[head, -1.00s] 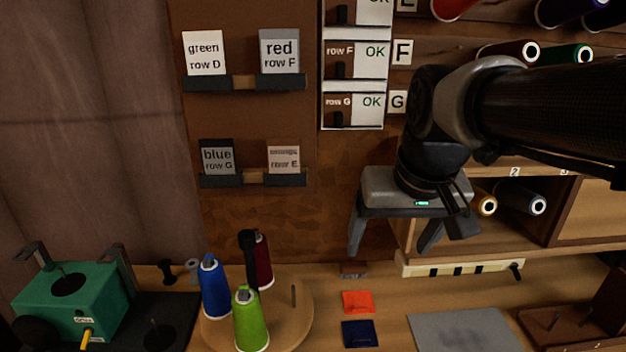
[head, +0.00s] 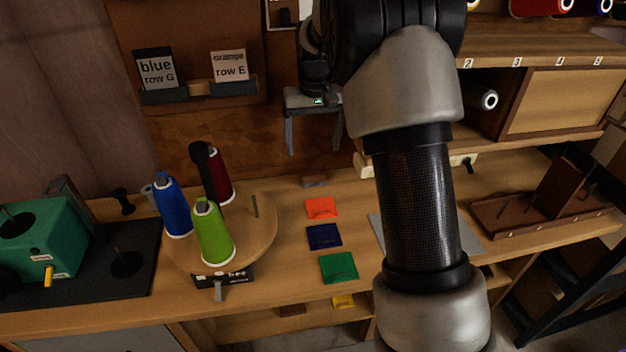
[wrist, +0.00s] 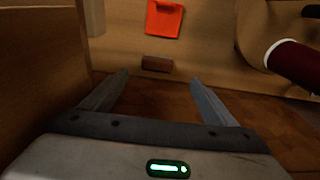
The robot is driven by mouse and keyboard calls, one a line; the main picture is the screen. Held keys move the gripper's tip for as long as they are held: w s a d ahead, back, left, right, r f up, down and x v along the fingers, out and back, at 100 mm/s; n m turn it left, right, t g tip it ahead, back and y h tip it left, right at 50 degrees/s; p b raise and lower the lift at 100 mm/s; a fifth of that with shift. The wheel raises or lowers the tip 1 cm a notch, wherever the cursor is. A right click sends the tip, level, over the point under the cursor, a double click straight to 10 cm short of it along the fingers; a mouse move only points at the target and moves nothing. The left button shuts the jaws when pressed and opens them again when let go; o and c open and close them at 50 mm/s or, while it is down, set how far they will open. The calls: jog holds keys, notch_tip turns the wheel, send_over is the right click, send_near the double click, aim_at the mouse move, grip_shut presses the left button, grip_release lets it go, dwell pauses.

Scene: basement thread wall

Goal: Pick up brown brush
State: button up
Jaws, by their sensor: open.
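A small brown block, which looks like the brown brush (head: 315,181), lies on the bench top near the back wall panel. In the wrist view the brush (wrist: 157,64) lies just beyond the fingertips, roughly centred between them. Bristles cannot be made out. My gripper (head: 314,146) is open and empty, pointing down above the brush in the head view. Both fingers of my gripper (wrist: 159,78) show in the wrist view, apart from the brush.
An orange pad (head: 321,208), a blue pad (head: 324,237) and a green pad (head: 338,268) lie in front of the brush. A round wooden stand (head: 263,232) with thread cones is to the left. A shelf unit (head: 560,100) stands to the right.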

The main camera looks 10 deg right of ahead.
aim_at(314, 173)
jog(key=f, duration=0.2)
jog(key=f+b, duration=0.1)
jog(key=f, duration=0.3)
jog(key=shift+w+f, duration=0.4)
jog(key=shift+w+d+f+b, duration=0.1)
jog(key=shift+w+f+b, duration=0.2)
jog(key=shift+f, duration=0.55)
jog(key=shift+w+d+f+b, duration=0.15)
jog(key=shift+f+b, duration=0.2)
jog(key=shift+f, duration=0.5)
jog(key=shift+w+f+b, duration=0.2)
jog(key=shift+f+b, duration=0.15)
jog(key=shift+f, duration=0.5)
jog(key=c, duration=1.1)
